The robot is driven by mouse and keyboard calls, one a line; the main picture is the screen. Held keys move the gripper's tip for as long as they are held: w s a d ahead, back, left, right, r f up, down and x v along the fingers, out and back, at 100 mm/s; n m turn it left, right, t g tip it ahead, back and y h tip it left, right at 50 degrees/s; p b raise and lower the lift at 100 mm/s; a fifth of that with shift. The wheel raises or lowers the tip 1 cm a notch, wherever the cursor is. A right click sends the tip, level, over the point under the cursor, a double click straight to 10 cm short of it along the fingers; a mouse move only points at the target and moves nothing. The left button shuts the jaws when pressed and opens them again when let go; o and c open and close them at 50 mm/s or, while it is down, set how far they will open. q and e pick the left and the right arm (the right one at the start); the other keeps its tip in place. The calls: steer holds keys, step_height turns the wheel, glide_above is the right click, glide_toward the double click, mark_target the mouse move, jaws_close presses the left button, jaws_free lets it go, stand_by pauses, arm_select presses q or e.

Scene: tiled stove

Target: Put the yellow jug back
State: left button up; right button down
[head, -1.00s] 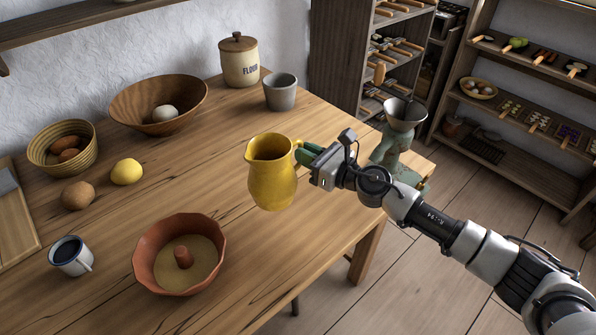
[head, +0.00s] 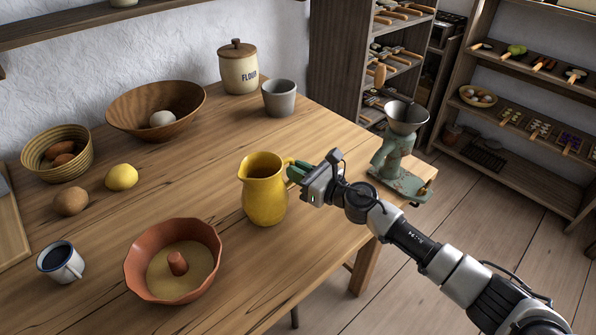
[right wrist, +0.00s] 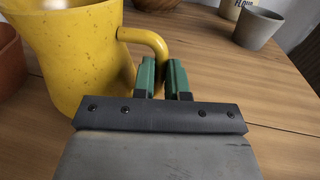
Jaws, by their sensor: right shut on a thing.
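The yellow jug (head: 264,190) is upright at the right part of the wooden table, behind and to the right of the terracotta ring mould. My right gripper (head: 292,172) is at the jug's right side, shut on its handle. In the right wrist view the jug (right wrist: 75,60) fills the upper left, and its handle (right wrist: 145,38) runs to the green fingertips (right wrist: 162,75). I cannot tell for sure whether the jug's base touches the table. My left gripper is out of view.
The terracotta mould (head: 140,270) is in front of the jug. A grey cup (head: 279,98), flour jar (head: 239,68), wooden bowl (head: 125,105), lemon (head: 122,177) and mug (head: 62,262) also stand on the table (head: 215,150). A green grinder (head: 393,160) is at its right edge.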

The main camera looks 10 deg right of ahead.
steer(key=c, duration=1.2)
jaws_free()
steer(key=shift+o, duration=0.3)
steer(key=shift+r+p, duration=0.2)
steer(key=shift+p, duration=0.1)
steer(key=shift+s+d+f, duration=0.15)
steer(key=shift+s+d, duration=0.05)
steer(key=shift+d, duration=0.1)
steer(key=b+v, duration=0.1)
steer(key=v, duration=1)
steer(key=shift+s+d, duration=0.1)
steer(key=shift+s, duration=0.05)
